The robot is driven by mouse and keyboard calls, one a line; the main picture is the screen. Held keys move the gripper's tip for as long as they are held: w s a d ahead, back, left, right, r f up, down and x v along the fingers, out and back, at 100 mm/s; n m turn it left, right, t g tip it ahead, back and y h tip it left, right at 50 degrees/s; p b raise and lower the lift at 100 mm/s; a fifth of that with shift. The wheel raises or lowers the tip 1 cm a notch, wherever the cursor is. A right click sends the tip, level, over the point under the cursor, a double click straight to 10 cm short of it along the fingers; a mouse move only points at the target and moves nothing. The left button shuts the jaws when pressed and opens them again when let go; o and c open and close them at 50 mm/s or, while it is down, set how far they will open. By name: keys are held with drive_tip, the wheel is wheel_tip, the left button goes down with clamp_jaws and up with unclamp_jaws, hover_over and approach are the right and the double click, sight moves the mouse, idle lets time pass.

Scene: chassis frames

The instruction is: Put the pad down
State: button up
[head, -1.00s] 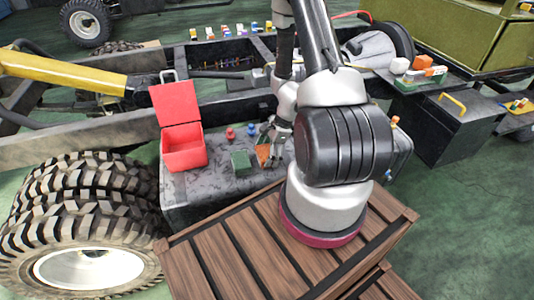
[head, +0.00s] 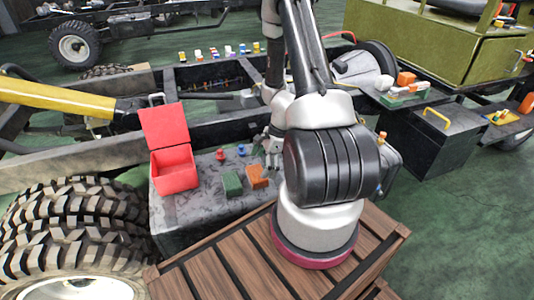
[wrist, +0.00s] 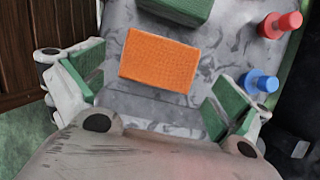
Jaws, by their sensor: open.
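The orange pad (wrist: 160,59) lies flat on the grey worktop (wrist: 150,103) in the wrist view. It also shows in the head view (head: 257,176), beside a green block (head: 232,184). My gripper (wrist: 155,92) is open, with its green-padded fingers spread wide on either side, and nothing is between them. The pad is ahead of the fingers and clear of both. In the head view my gripper (head: 271,150) is just behind the pad, partly hidden by my arm.
An open red box (head: 175,170) stands at the left of the worktop. A red knobbed piece (wrist: 280,24) and a blue one (wrist: 259,81) stand near the pad. A large tyre (head: 75,220) is at the left, and a wooden crate (head: 236,262) is in front.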

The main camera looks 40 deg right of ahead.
drive_tip(key=s+a+r+n+h, duration=0.15)
drive_tip(key=r+n, duration=0.35)
drive_tip(key=r, duration=0.9)
drive_tip(key=s+a+r+n, duration=0.15)
drive_tip(key=r+n, duration=0.35)
drive_tip(key=r, duration=0.9)
drive_tip(key=s+a+r+n+t+h, duration=0.2)
drive_tip(key=s+r+n+t+h, duration=0.1)
drive_tip(key=s+r+n, duration=0.8)
wheel_tip(320, 180, up, 2)
drive_tip(key=shift+s+r, duration=0.2)
drive_tip(key=shift+s, duration=0.8)
